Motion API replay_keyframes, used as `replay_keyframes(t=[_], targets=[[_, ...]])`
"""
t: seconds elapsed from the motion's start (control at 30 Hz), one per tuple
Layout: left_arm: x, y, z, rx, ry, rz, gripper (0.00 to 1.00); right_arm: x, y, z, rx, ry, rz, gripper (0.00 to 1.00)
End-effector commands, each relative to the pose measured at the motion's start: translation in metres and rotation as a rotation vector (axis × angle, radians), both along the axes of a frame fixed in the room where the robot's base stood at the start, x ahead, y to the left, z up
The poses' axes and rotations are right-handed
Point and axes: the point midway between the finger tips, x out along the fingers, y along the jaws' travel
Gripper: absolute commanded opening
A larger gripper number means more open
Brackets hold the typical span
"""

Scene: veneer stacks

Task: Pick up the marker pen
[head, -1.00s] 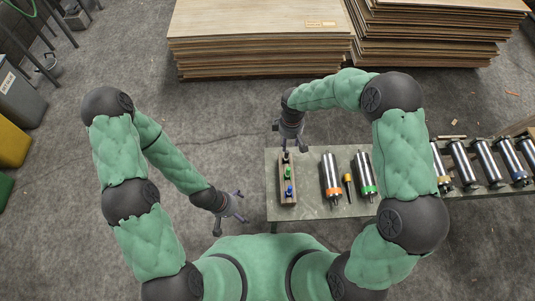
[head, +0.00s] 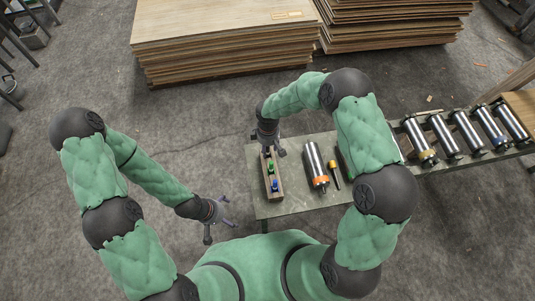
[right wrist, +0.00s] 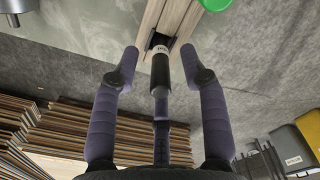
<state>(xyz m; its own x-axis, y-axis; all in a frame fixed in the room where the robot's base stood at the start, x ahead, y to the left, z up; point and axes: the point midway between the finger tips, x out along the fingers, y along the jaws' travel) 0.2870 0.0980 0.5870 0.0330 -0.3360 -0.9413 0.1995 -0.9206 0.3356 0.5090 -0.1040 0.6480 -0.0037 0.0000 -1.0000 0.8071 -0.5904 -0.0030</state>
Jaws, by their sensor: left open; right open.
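A wooden rack (head: 278,194) on the table holds upright pieces with green (head: 270,168) and blue (head: 275,185) tops. My right gripper (head: 269,151) is open over the rack's far end and hides what stands there. In the right wrist view, the black marker pen (right wrist: 160,72) with a pale band stands in a slot of the rack. It lies between the spread fingers of my right gripper (right wrist: 159,54), with a gap to the two side fingers; contact with the third finger cannot be told. My left gripper (head: 217,220) is open and empty, left of the table.
A roller conveyor (head: 455,134) runs off to the right. Veneer stacks (head: 220,45) stand behind.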

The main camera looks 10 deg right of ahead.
Motion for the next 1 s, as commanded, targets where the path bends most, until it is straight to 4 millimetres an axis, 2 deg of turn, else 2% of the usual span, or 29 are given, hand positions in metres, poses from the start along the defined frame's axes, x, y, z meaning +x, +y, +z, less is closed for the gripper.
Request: replay_keyframes(t=[0.2,0.23,0.37,0.4,0.8,0.87,1.0], targets=[[0.0,0.0,0.0,0.0,0.0,0.0,1.0,0.001,0.0,-0.001,0.0,-0.003,-0.001,0.44],[0.0,0.0,0.0,0.0,0.0,0.0,1.0,0.001,0.0,-0.001,0.0,-0.003,-0.001,0.41],[0.0,0.0,0.0,0.0,0.0,0.0,1.0,0.001,0.0,-0.001,0.0,-0.003,0.0,0.05],[0.0,0.0,0.0,0.0,0.0,0.0,1.0,0.001,0.0,-0.001,0.0,-0.003,0.0,0.0],[0.0,0.0,0.001,0.0,0.0,0.0,1.0,0.001,0.0,0.002,0.0,-0.003,-0.001,0.0],[0.0,0.0,0.003,0.0,0.0,0.0,1.0,0.001,0.0,0.006,0.001,-0.004,-0.001,0.0],[0.0,0.0,0.013,0.0,0.0,0.0,1.0,0.002,0.0,0.029,0.0,-0.006,-0.001,0.0]])
